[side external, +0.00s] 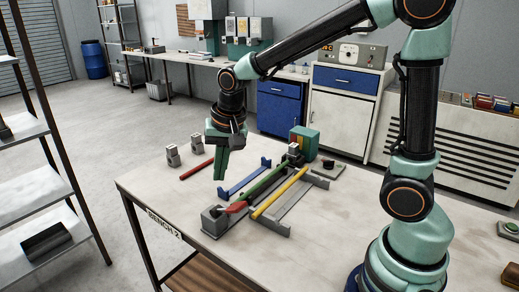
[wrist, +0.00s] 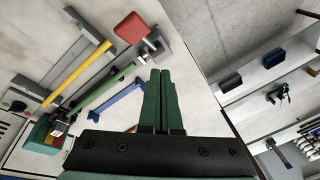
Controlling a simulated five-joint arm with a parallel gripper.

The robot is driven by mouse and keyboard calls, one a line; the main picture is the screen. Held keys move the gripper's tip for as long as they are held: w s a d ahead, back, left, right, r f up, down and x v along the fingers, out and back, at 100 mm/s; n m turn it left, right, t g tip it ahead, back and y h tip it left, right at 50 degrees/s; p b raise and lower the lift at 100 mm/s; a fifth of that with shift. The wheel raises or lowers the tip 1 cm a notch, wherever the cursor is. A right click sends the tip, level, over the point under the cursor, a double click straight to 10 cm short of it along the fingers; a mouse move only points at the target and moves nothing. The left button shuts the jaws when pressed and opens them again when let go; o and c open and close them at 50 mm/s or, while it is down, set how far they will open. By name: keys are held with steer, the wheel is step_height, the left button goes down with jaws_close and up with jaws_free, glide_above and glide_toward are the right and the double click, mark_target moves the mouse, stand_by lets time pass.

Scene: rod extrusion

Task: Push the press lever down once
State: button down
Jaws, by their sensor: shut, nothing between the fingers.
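The press lever (side external: 235,207) is red and sits at the near end of the rod line, by a grey block (side external: 214,221). In the wrist view the red part (wrist: 131,27) shows as a flat pad beside the grey block, up and left of my fingertips. My gripper (side external: 221,179) is shut and empty, pointing down above the bench, beyond the lever in the side view and apart from it. The shut fingers also show in the wrist view (wrist: 160,72). A green rod (side external: 266,183) runs from the lever's end towards a green and orange machine (side external: 304,141).
A yellow rod (side external: 279,193) rests on a grey rack (side external: 300,205) to the right. A blue bracket (side external: 245,176) lies beside the green rod. A red rod (side external: 197,169) and small grey blocks (side external: 172,156) lie further left.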

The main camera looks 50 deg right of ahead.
mark_target(237, 205)
steer(key=shift+s+f, duration=0.7)
steer(key=shift+f, duration=0.35)
steer(key=shift+s+f, duration=0.65)
steer(key=shift+f, duration=0.35)
stand_by(0.5)
steer(key=shift+s+f, duration=0.2)
steer(key=shift+f, duration=0.15)
steer(key=shift+s+f, duration=0.5)
steer(key=shift+f, duration=0.25)
steer(key=shift+s+f, duration=0.5)
steer(key=shift+f, duration=0.25)
stand_by(2.2)
steer(key=shift+w, duration=0.1)
stand_by(0.4)
steer(key=shift+w+r, duration=0.6)
steer(key=shift+r, duration=0.35)
steer(key=shift+w+r, duration=0.55)
steer(key=shift+r, duration=0.4)
